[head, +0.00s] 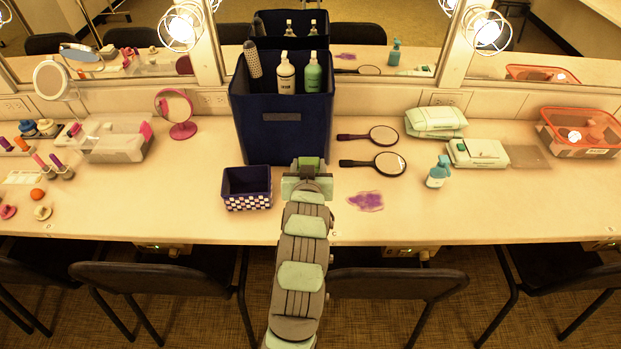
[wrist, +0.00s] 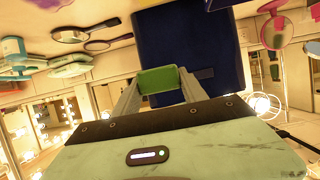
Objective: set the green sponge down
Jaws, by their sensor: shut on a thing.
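The green sponge (head: 309,162) is held at the far end of my arm. My gripper (head: 308,172) is shut on it, over the counter in front of the big dark blue bin. In the wrist view the green sponge (wrist: 158,79) sits between the two grey fingers, with the blue bin (wrist: 185,40) behind it. I cannot tell whether the sponge touches the counter. The white counter (head: 430,215) carries a purple smear (head: 366,201) to the right of my gripper.
A small checkered box (head: 247,190) stands close left of my gripper. The dark blue bin (head: 288,130) holds bottles. Hand mirrors (head: 387,162) lie to the right, beside a spray bottle (head: 438,173) and wipes packs (head: 435,122). The counter's front right is clear.

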